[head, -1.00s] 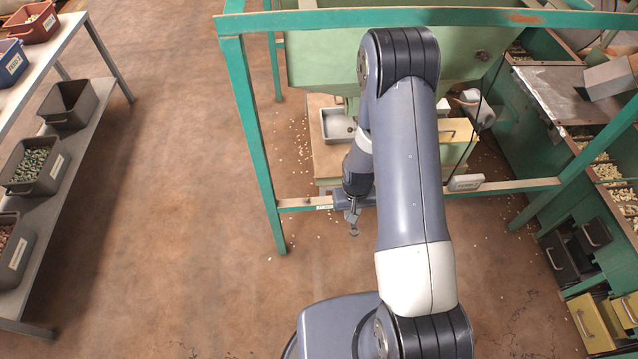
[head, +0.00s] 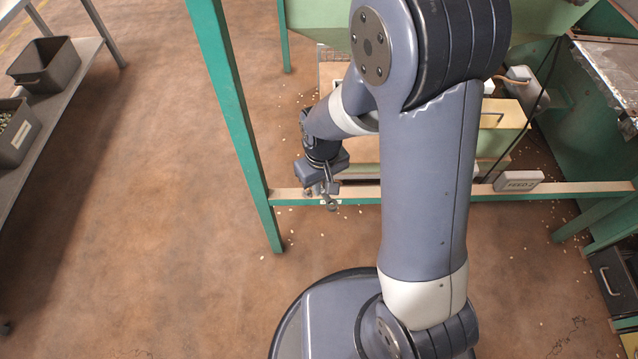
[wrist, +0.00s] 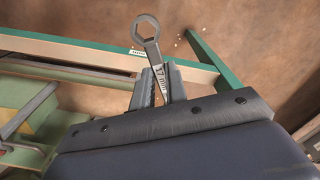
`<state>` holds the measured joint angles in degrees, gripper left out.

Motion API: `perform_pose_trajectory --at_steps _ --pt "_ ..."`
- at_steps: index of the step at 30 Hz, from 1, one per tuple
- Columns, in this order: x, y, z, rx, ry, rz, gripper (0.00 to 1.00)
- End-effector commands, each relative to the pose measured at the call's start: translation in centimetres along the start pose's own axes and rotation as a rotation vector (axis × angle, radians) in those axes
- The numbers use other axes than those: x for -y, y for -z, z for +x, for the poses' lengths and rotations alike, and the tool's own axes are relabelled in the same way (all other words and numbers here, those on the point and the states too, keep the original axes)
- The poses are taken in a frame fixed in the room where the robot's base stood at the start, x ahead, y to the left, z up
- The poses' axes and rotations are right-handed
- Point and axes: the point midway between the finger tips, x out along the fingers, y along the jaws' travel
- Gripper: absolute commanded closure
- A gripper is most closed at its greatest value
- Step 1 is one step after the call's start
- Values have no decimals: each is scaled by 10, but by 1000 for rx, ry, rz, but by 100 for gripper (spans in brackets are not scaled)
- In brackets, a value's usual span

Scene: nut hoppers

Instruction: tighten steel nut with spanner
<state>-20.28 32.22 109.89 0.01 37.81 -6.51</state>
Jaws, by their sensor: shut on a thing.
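My gripper (head: 325,187) is shut on a grey spanner (wrist: 147,38), near the left end of the low rail (head: 420,194) of the green frame. In the wrist view the spanner sticks out between the two fingers (wrist: 158,78), with its ring end outward and "17 mm" marked on its shank. The ring end also shows small below the gripper in the head view. In both views the ring overlaps or lies close to the rail; I cannot tell whether it touches. I cannot make out the steel nut in either view.
A green post (head: 232,125) stands just left of my gripper. A "FEED 2" box (head: 518,181) sits on the rail to the right. A shelf with dark bins (head: 43,64) is at the far left. The brown floor between is open, with scattered small pale bits.

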Motion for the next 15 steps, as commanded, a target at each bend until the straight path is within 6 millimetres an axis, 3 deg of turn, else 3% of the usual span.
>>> perform_pose_trajectory --at_steps 10,15 --pt "6 -3 11 1 0 -23 100" --pt "6 -3 26 1 0 -22 100"
